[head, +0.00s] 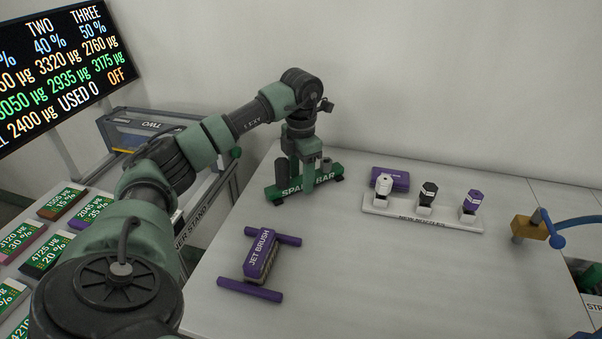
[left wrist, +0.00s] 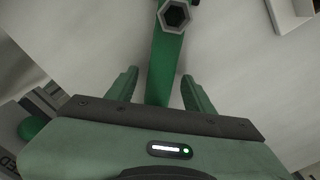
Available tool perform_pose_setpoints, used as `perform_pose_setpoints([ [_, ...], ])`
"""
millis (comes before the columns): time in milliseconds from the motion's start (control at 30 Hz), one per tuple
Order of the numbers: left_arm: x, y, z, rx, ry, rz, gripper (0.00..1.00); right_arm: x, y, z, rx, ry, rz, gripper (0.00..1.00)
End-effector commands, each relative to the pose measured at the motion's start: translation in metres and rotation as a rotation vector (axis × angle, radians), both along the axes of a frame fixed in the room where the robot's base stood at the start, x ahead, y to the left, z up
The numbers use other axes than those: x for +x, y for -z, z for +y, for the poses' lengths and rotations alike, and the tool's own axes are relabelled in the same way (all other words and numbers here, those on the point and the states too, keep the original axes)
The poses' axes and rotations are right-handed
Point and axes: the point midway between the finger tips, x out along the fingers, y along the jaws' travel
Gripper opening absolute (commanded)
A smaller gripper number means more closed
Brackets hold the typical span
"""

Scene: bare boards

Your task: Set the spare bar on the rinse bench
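The spare bar (head: 325,183) is a green bar lettered SPARE BAR, with dark upright parts on it. It rests on the white bench top (head: 390,270) near the back wall. My left gripper (head: 302,158) points down at the bar from above. In the left wrist view the green bar (left wrist: 165,70) runs between the two open fingers (left wrist: 161,90), with gaps showing on both sides. A hexagonal socket (left wrist: 174,15) shows near the top of that view. The gripper hides part of the bar in the head view. My right gripper is not in view.
A purple jet brush (head: 261,257) lies front left of the bar. A white nozzle rack (head: 405,209) stands to the right, with a purple box (head: 395,178) behind it. The front middle is clear.

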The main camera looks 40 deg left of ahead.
Motion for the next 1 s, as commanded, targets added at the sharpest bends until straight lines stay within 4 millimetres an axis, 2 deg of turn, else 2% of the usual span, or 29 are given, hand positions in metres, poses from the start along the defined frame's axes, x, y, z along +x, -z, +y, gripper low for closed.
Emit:
perform_pose_setpoints([
  [133,0.0,-0.003,0.0,0.0,0.0,-0.001,0.52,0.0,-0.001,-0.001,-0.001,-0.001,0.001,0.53],
  [267,0.001,-0.015,0.0,0.0,0.0,-0.004,0.52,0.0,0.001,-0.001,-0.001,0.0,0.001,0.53],
  [567,0.001,-0.079,0.0,-0.001,0.0,-0.007,0.52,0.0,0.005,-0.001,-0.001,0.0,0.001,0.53],
  [600,0.001,-0.089,0.0,0.001,0.0,-0.004,0.52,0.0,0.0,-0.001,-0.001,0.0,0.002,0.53],
  [733,0.001,-0.111,0.0,0.001,-0.001,-0.003,0.52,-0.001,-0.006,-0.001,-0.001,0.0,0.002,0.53],
  [833,0.001,-0.12,0.0,0.001,-0.001,-0.002,0.52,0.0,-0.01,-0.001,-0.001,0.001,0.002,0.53],
  [1000,0.0,-0.124,0.0,0.0,0.0,-0.001,0.52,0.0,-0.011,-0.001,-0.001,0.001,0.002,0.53],
])
